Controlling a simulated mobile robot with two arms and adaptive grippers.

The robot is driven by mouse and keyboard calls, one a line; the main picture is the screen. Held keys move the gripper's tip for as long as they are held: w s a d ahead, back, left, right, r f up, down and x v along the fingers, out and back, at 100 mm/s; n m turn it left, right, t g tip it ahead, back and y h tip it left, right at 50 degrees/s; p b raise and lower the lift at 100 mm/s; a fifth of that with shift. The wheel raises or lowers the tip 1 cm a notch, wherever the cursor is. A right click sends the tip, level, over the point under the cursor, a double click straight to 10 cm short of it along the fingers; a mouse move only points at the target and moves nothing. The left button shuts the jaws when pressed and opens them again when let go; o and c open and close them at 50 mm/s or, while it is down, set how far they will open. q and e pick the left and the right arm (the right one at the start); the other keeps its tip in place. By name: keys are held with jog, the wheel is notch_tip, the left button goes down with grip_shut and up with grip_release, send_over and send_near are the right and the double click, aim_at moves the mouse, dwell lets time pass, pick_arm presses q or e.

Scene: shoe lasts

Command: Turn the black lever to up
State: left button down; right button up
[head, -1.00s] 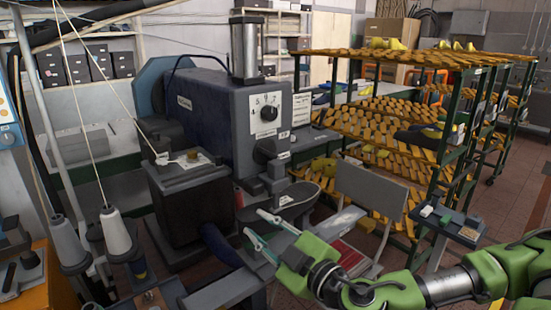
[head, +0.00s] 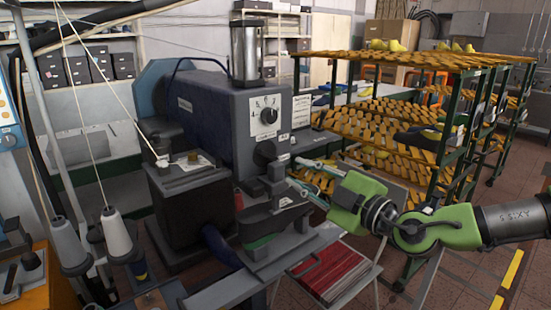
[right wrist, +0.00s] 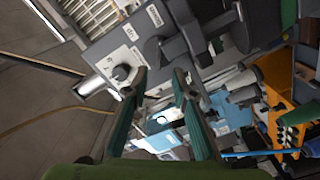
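A black knob (head: 268,115) sits on a white dial plate with numbers, on the front of the blue-grey machine (head: 215,115). In the right wrist view the knob (right wrist: 121,72) shows just left of the left fingertip, and the open gripper (right wrist: 160,73) has a clear gap. My left gripper is not in view.
A rack (head: 400,125) of orange shelves stands to the right. A machine arm with a dark shoe-shaped pad (head: 270,225) juts out below the knob. Thread cones (head: 115,235) stand at the left, with threads running up.

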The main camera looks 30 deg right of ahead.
aim_at(272, 158)
jog(key=w+p, duration=0.2)
jog(key=w, duration=0.1)
jog(key=w+p, duration=0.2)
jog(key=w, duration=0.2)
jog(key=shift+a+r, duration=0.15)
jog(key=shift+a, duration=0.05)
jog(key=shift+w+a+p, duration=0.1)
jog(key=shift+w+p, duration=0.75)
jog(key=shift+w, duration=0.4)
grip_shut()
